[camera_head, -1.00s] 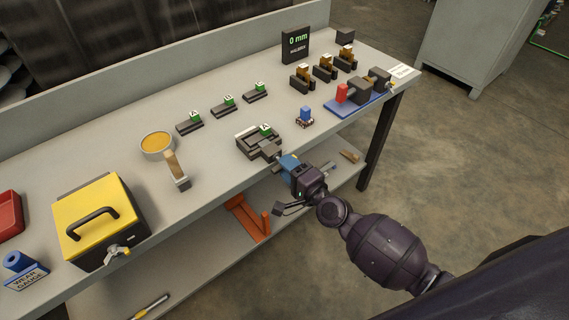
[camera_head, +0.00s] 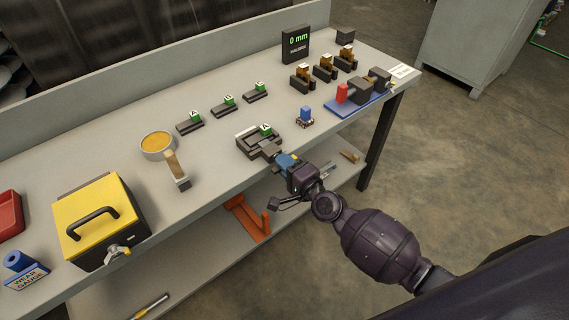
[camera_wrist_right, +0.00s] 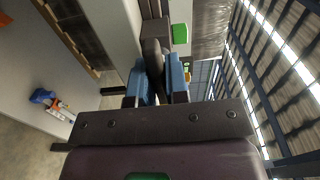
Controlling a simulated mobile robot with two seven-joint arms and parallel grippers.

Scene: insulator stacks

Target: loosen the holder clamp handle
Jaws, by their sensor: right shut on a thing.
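The holder (camera_head: 246,144) is a dark, tray-like block near the front edge of the bench. A green block marked A (camera_head: 265,130) sits at its back right. The clamp handle (camera_wrist_right: 152,58) is a dark bar, seen between my fingers in the right wrist view; it is mostly hidden in the head view. My right gripper (camera_head: 284,161) is at the holder's front right corner. Its blue fingers (camera_wrist_right: 159,76) are shut on the handle, one on each side. My left gripper is not in view.
A display (camera_head: 296,45) reads 0 mm. An orange bracket (camera_head: 250,220) lies on the lower shelf.

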